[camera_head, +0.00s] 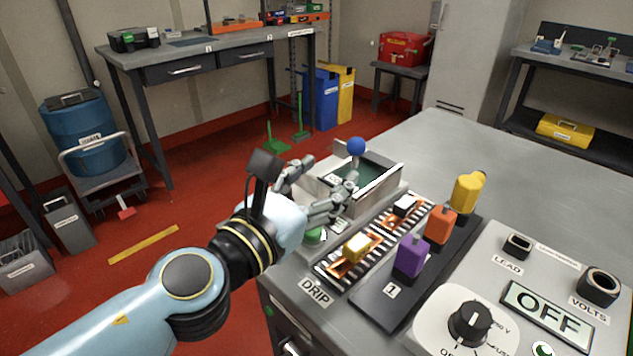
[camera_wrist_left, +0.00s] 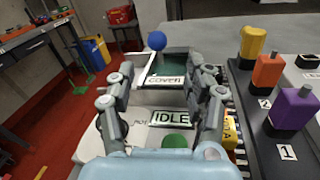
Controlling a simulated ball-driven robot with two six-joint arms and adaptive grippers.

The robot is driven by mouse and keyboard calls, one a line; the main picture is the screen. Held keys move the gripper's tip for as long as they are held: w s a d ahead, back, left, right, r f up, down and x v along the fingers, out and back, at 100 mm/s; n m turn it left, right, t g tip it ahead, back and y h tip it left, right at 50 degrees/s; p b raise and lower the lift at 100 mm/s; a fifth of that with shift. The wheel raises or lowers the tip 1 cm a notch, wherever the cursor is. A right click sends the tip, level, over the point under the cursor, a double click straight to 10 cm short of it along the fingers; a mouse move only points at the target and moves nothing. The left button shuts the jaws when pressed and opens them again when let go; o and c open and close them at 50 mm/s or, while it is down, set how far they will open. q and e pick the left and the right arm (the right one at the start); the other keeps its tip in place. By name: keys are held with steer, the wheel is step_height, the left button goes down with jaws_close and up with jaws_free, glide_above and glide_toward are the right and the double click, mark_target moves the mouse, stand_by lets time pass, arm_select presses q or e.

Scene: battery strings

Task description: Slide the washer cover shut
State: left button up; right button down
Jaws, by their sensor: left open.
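The washer (camera_head: 386,184) is a pale box on the left part of the grey bench, with a dark green area inside its rim. A blue ball knob (camera_head: 356,146) stands at its far side, and it also shows in the left wrist view (camera_wrist_left: 157,41). A strip marked COVER (camera_wrist_left: 166,81) lies across the near side of the green area; how far the cover is slid is hard to tell. My left gripper (camera_head: 326,176) is open and empty, above the washer's near side. Its fingers are apart from the knob and partly hide the washer. My right gripper is not in view.
A panel reading IDLE (camera_wrist_left: 170,118) and a green button (camera_head: 314,236) are at the washer's near side. A striped drip rack (camera_head: 335,268) and purple (camera_head: 410,257), orange (camera_head: 440,224) and yellow (camera_head: 467,192) blocks stand to the right. The bench behind is clear.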

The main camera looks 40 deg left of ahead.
arm_select(q)
steer(key=shift+s+d, duration=0.1)
steer(key=shift+s, duration=0.6)
